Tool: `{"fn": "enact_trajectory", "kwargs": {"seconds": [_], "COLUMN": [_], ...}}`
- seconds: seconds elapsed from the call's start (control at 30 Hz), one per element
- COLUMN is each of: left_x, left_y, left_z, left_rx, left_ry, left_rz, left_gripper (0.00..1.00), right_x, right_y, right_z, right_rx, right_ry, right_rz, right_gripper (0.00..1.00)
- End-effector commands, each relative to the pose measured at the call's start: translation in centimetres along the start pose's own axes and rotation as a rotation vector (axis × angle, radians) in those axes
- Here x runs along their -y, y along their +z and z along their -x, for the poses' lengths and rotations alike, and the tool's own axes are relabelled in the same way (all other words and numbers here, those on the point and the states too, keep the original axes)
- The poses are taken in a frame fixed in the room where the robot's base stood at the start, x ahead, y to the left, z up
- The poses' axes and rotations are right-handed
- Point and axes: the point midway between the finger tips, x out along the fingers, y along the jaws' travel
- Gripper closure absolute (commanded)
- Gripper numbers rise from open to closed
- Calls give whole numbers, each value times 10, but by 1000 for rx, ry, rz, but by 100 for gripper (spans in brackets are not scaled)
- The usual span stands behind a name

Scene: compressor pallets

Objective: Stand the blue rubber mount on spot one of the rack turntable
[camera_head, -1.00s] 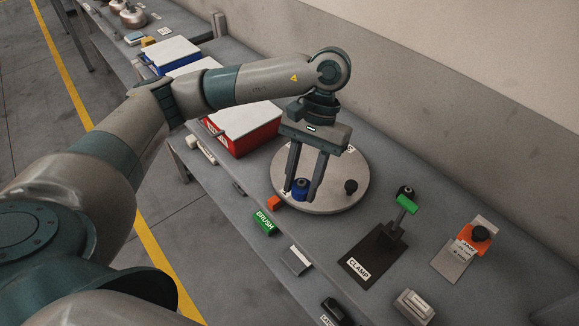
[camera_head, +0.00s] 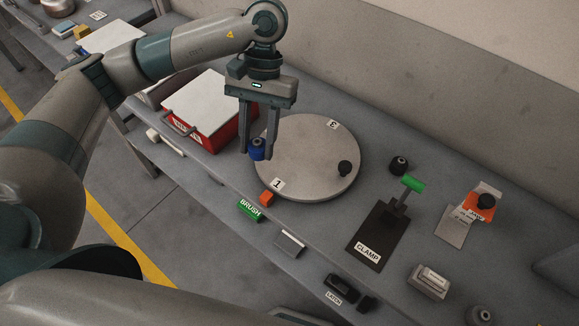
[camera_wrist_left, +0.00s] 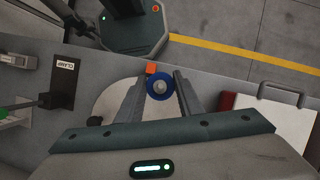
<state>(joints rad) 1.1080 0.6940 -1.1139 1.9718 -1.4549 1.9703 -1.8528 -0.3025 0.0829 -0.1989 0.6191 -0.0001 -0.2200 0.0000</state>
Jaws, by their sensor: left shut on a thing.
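My left gripper (camera_head: 257,150) points down at the left rim of the round grey rack turntable (camera_head: 305,155). The wrist view also shows the mount (camera_wrist_left: 159,84) between the two fingers. Its height above the disc is hard to tell. The "1" label (camera_head: 277,184) lies on the disc's near-left rim, apart from the mount; nothing stands on the label. A "3" label (camera_head: 333,125) is at the far rim. My right gripper is out of view.
A red box with a white lid (camera_head: 212,110) is close on the left. An orange block (camera_head: 266,198) and green brush block (camera_head: 249,209) lie in front. The clamp stand (camera_head: 377,235) is right.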

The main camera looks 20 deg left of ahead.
Motion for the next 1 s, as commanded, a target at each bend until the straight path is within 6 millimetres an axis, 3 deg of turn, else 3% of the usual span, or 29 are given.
{"fn": "enact_trajectory", "kwargs": {"seconds": [0.37, 1.0], "left_x": [-20, -124], "left_y": [-7, -30], "left_z": [-4, 2], "left_rx": [2, 1], "left_ry": [72, 494], "left_rz": [166, 1176], "left_gripper": [89, 89], "right_x": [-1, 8], "right_y": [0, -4], "right_z": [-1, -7], "right_rx": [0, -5], "right_ry": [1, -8], "right_rz": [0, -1], "right_gripper": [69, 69]}}
